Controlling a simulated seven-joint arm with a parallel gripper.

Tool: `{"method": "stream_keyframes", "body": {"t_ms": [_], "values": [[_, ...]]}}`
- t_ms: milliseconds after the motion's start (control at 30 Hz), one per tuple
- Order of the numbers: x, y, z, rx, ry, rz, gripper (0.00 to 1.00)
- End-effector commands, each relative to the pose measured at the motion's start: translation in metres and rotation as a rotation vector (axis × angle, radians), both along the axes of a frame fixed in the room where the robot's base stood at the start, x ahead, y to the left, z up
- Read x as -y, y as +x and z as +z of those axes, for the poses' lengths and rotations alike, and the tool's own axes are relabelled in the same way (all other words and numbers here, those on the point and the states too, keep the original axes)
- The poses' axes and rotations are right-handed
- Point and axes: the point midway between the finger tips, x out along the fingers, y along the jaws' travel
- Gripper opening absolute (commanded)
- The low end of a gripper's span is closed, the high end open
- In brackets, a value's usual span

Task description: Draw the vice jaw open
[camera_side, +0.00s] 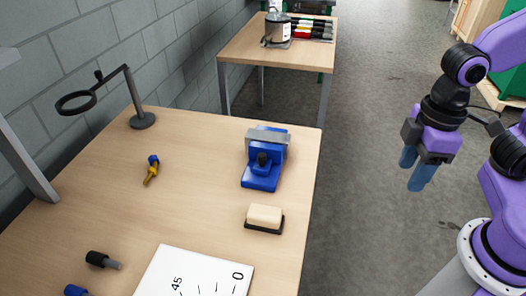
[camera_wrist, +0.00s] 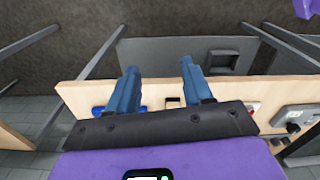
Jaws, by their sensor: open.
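The blue vice (camera_side: 262,170) stands on the wooden workbench near its right edge, with a grey jaw bar (camera_side: 268,138) across its top and a dark knob on its front. I cannot tell how far its jaw stands apart. My gripper (camera_side: 414,172) hangs with blue fingers pointing down over the floor, well to the right of the bench and apart from the vice. In the wrist view the two blue fingers (camera_wrist: 158,78) are spread with nothing between them. A blue part (camera_wrist: 140,108), probably the vice, shows partly hidden behind the left finger.
A beige-and-black block (camera_side: 264,218) lies in front of the vice. A white dial sheet (camera_side: 195,275), a yellow-and-blue tool (camera_side: 151,170), a black-handled piece (camera_side: 103,260) and a magnifier stand (camera_side: 143,120) share the bench. A second table (camera_side: 250,50) stands behind. Floor between bench and arm is clear.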

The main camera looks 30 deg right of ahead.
Motion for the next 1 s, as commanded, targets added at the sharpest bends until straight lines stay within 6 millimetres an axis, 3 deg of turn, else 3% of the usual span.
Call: {"method": "stream_keyframes", "body": {"t_ms": [200,500,800,1000], "values": [[-0.055,0.071,0.025,-0.006,-0.011,-0.287,0.50],[-0.113,0.168,0.047,-0.011,-0.028,-0.686,0.50],[-0.146,0.256,0.056,-0.013,-0.044,-1.070,0.50],[-0.152,0.287,0.057,-0.011,-0.049,-1.222,0.50]]}}
